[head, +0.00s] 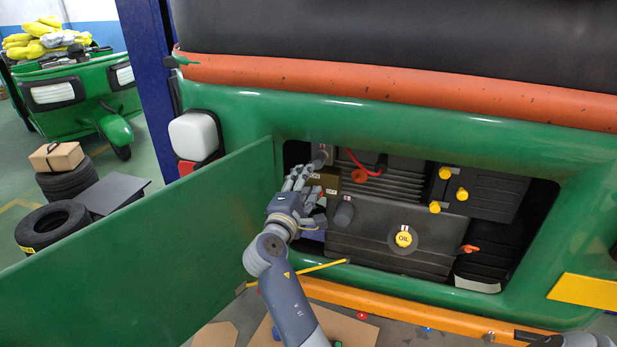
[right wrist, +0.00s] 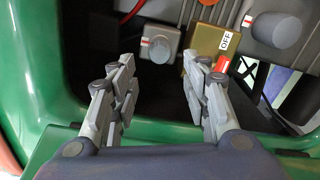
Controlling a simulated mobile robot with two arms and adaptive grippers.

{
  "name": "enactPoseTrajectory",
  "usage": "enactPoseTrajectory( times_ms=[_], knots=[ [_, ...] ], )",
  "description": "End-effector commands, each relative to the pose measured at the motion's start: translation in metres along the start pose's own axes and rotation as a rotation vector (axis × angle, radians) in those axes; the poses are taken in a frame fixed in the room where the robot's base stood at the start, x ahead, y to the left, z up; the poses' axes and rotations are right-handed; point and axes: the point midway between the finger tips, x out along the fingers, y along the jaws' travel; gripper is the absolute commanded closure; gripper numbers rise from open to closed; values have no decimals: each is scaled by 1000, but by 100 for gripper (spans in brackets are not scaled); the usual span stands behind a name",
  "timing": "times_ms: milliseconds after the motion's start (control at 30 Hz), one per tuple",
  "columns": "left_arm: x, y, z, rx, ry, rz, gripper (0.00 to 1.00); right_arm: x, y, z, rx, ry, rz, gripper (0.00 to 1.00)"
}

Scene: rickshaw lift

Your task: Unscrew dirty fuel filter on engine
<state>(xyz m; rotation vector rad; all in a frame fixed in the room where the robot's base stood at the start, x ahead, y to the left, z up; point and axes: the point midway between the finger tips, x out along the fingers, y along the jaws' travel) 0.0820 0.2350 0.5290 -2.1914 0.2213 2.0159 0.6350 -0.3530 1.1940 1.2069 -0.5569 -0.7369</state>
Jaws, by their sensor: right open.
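The open engine bay holds two grey capped cylinders with red-and-white marks. One grey cylinder (head: 321,155) is at the upper left of the bay; it also shows in the right wrist view (right wrist: 160,43). The other grey cylinder (head: 344,215) sits lower, on a dark grey panel; it shows at the upper right of the wrist view (right wrist: 276,30). I cannot tell for sure which is the fuel filter. My right gripper (head: 309,182) reaches into the bay's left side. It is open and empty, with the upper cylinder ahead between its fingers (right wrist: 158,76), apart from them.
A brown box labelled OFF (right wrist: 213,45) is close to the right finger. The green door (head: 150,245) stands open left of my arm. A yellow rod (head: 318,267) is below the bay. The yellow OIL cap (head: 403,239) is farther right.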

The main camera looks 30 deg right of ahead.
Motion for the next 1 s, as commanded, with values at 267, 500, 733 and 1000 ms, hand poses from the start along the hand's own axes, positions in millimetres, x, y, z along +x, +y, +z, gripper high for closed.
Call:
enactPoseTrajectory(
  times_ms=[267,500,733,1000],
  knots=[
    [4,-1,-7,0,12,-1,68,28,1,1,-3,-4,4,57],
    [11,-1,-7,0,13,-2,68,62,0,0,-3,-4,3,57],
    [19,-1,-6,0,12,-2,68,94,-1,0,-3,-3,3,57],
    [59,-1,-1,0,10,-3,68,99,-7,-2,219,1,1,57]
  ],
)
